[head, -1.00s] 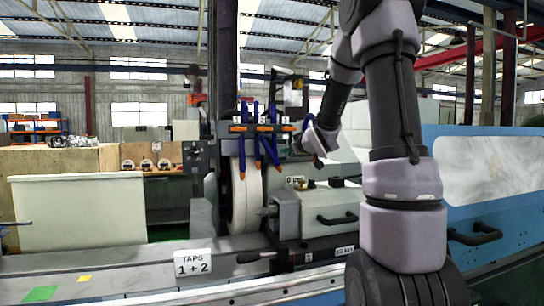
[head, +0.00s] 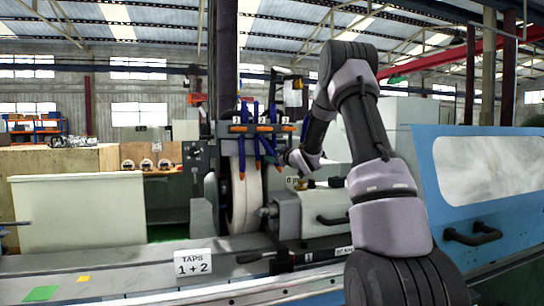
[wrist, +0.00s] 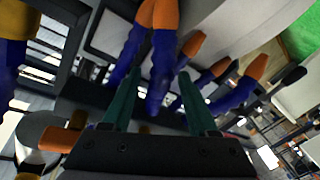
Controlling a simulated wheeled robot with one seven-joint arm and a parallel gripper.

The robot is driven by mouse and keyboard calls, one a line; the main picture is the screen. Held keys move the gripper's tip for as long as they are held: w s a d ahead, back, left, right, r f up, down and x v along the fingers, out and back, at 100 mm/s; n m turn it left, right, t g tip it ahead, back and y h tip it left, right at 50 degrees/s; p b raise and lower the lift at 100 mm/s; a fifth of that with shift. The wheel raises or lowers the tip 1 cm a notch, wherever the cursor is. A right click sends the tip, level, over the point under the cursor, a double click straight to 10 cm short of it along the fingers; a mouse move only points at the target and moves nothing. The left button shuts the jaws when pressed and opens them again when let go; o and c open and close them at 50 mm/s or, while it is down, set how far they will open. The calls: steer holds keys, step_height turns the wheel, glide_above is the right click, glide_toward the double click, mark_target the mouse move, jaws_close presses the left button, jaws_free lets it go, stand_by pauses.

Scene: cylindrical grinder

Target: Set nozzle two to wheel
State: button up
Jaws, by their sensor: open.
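Blue hoses with orange tips hang from a manifold with orange blocks marked 1, 2 and a partly hidden 3 (head: 262,128). The hose under the 2 (head: 257,148), nozzle two, hangs in front of the pale grinding wheel (head: 246,205). My gripper (head: 282,154) is just right of the hoses, small and partly hidden. In the wrist view my gripper (wrist: 157,74) has its two teal fingers apart. A blue hose (wrist: 161,62) with an orange tip shows between the fingertips; I cannot tell its number or whether it touches them.
Other blue hoses with orange tips (wrist: 222,92) crowd the right of the wrist view. The grey machine head (head: 318,212) stands below my arm. A blue guard door (head: 475,190) is at right.

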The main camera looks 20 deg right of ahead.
steer(key=shift+w+a, duration=0.2)
steer(key=shift+w, duration=0.5)
jaws_close()
stand_by(1.0)
